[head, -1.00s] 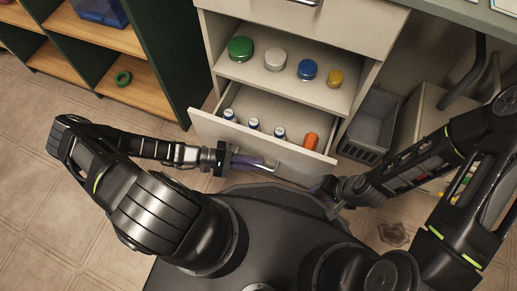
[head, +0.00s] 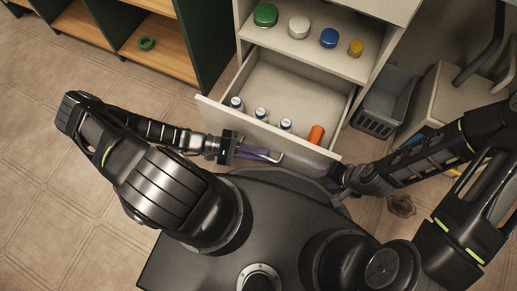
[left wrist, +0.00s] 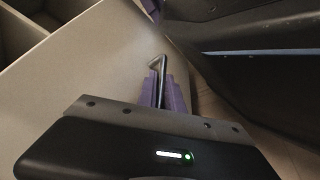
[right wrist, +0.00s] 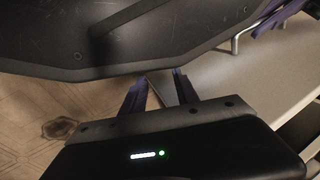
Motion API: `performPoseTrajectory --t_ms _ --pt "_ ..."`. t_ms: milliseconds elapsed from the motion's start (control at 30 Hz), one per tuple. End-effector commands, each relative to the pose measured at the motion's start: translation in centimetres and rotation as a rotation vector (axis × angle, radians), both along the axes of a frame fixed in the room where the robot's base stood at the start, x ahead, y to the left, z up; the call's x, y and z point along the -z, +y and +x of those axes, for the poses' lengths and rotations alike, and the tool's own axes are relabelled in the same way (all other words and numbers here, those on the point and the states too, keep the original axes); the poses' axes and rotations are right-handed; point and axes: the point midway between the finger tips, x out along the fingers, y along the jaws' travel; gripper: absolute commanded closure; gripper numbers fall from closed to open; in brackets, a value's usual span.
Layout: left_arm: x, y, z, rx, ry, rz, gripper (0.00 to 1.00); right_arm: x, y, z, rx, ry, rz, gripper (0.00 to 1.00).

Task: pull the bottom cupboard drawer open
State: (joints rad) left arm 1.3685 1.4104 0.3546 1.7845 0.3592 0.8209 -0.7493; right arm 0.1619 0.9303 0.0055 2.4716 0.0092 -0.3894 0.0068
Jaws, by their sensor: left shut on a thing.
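The bottom drawer (head: 290,95) of the pale cupboard is pulled well out, with its inside showing. It holds several small white-and-blue bottles (head: 260,114) and an orange one (head: 316,134) near its front. My left gripper (head: 262,154) is at the drawer front and shut on its metal bar handle (head: 277,158). In the left wrist view the handle (left wrist: 157,63) comes up between the purple fingers. My right gripper (head: 327,182) is empty near the drawer front's right end. In the right wrist view its purple fingers (right wrist: 158,90) are apart, by the drawer front's corner.
Above the drawer, a shelf (head: 290,50) holds several coloured-lid jars. A grey bin (head: 385,100) stands right of the cupboard. My dark base is close to the drawer front. A wooden shelf unit (head: 160,52) stands at the upper left. The tiled floor (head: 60,190) at left is clear.

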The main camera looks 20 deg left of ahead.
Motion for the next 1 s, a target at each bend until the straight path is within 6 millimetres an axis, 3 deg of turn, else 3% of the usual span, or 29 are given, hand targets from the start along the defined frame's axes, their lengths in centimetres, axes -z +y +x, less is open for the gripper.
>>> performPoseTrajectory --t_ms 167,200,300,633,1000 --pt "0.1 0.2 0.1 -0.003 0.001 0.004 1.00 0.0 0.0 0.0 0.000 0.000 0.000 0.64" --pt "0.1 0.2 0.1 -0.003 0.001 0.004 0.88 0.0 0.0 0.0 0.000 0.000 0.000 0.64" --pt "0.1 0.2 0.1 -0.002 0.001 0.004 0.80 0.0 0.0 0.0 0.000 0.000 0.000 0.64" --pt "-0.1 0.4 0.0 -0.001 0.000 0.002 0.80 -0.1 0.0 0.0 0.000 0.000 0.000 0.64" --pt "-1.3 5.4 -1.4 -0.003 0.001 0.006 0.80 -1.4 0.0 -0.2 -0.003 0.005 0.001 0.64"
